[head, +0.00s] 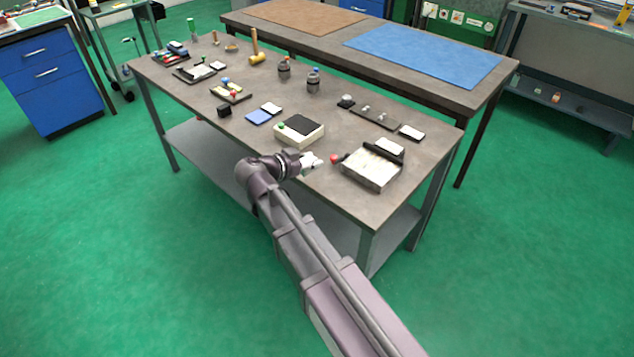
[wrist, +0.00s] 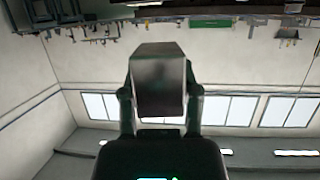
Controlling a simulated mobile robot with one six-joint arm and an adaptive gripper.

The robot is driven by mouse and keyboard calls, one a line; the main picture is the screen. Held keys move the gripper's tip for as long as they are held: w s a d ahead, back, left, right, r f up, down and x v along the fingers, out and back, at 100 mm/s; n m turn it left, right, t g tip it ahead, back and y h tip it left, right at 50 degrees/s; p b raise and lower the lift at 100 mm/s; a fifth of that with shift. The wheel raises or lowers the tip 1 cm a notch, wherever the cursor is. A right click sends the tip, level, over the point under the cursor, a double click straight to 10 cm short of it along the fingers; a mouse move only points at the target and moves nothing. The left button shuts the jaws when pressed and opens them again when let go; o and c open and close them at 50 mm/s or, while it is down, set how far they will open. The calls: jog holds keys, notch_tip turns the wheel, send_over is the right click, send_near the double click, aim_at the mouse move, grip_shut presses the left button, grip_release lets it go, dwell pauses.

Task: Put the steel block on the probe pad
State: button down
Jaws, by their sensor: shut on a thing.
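My gripper (head: 312,160) is near the front edge of the grey table, in front of a cream box. In the wrist view its two fingers (wrist: 158,95) are shut on the steel block (wrist: 158,78), a dark grey block with a lighter front edge. The block is held clear of any surface there, against the room's wall. In the head view I cannot tell the block apart from the pale gripper tip. Which thing is the probe pad is unclear; the cream box (head: 286,138) with a dark top pad (head: 302,125) and green button is one candidate, a flat blue pad (head: 258,117) another.
A pale metal fixture (head: 370,170) with a red knob (head: 335,159) stands right of my gripper. Bare tabletop (head: 190,95) shows at left.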

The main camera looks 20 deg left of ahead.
jog(key=s+a+f+n+y+b, duration=0.1)
jog(key=s+f+b, duration=0.3)
jog(key=f, duration=0.1)
jog(key=shift+s+f+t+y, duration=0.3)
jog(key=shift+s+f+t, duration=0.1)
jog(key=shift+w, duration=0.15)
jog(key=w, duration=0.4)
jog(key=w+b, duration=0.1)
jog(key=w, duration=0.3)
jog(key=w+f, duration=0.1)
jog(key=w, duration=0.4)
jog(key=shift+a+f+b, duration=0.1)
jog(key=shift+a+b, duration=0.15)
jog(key=shift+b, duration=0.15)
jog(key=shift+w, duration=0.15)
jog(key=shift+w, duration=0.3)
jog(key=shift+w+a+f, duration=0.1)
jog(key=shift+w+f, duration=0.1)
jog(key=shift+w, duration=0.9)
jog(key=shift+s+f+b, duration=0.15)
jog(key=shift+f+b, duration=0.5)
jog(key=shift+b, duration=0.1)
jog(key=shift+f+b, duration=0.9)
jog(key=shift+b, duration=0.05)
